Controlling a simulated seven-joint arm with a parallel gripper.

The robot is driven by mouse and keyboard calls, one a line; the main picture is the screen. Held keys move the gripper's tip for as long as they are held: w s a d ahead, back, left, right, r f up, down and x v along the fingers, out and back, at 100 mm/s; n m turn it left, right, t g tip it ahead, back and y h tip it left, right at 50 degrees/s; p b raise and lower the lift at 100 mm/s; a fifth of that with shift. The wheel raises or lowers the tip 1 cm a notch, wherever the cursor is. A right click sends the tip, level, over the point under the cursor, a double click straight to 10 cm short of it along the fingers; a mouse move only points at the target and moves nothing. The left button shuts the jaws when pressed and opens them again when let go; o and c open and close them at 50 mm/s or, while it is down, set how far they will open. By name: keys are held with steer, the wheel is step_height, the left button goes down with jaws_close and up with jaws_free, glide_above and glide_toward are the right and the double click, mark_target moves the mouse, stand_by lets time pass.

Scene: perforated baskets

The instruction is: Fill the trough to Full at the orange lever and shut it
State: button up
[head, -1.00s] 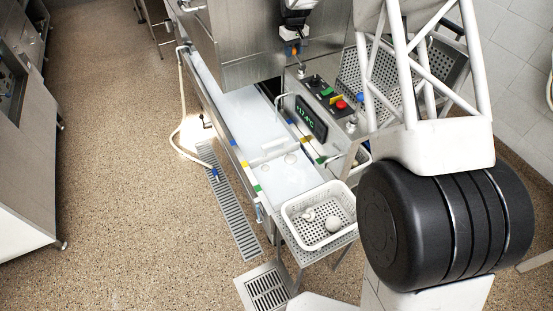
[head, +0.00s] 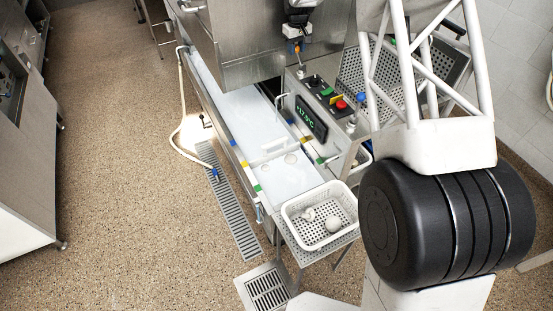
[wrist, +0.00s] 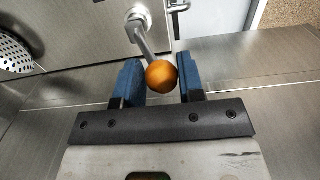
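The orange lever's ball knob (wrist: 161,76) sits between the two blue fingers of my gripper (wrist: 161,82) in the wrist view, on a metal stem rising to a round fitting. In the head view my gripper (head: 297,32) is just above the small orange knob (head: 297,47) behind the control box. The long trough (head: 240,112) shows a pale surface, with blue, yellow and green marks along its edges. Level wording is not legible.
A white perforated basket (head: 292,213) with pale round items stands at the trough's near end. The control box (head: 309,117) has a green display and a red button. A hose (head: 181,100) hangs on the trough's left side.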

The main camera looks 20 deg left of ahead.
steer(key=shift+w+d+r, duration=0.15)
steer(key=shift+w+d, duration=0.2)
steer(key=shift+d, duration=0.05)
stand_by(0.4)
steer(key=shift+w+d+r, duration=0.15)
steer(key=shift+w+d, duration=0.35)
steer(key=shift+w, duration=0.05)
stand_by(0.4)
steer(key=shift+w+d, duration=0.5)
steer(key=shift+o, duration=0.2)
steer(key=shift+d, duration=0.1)
steer(key=o, duration=0.4)
steer(key=shift+o, duration=0.2)
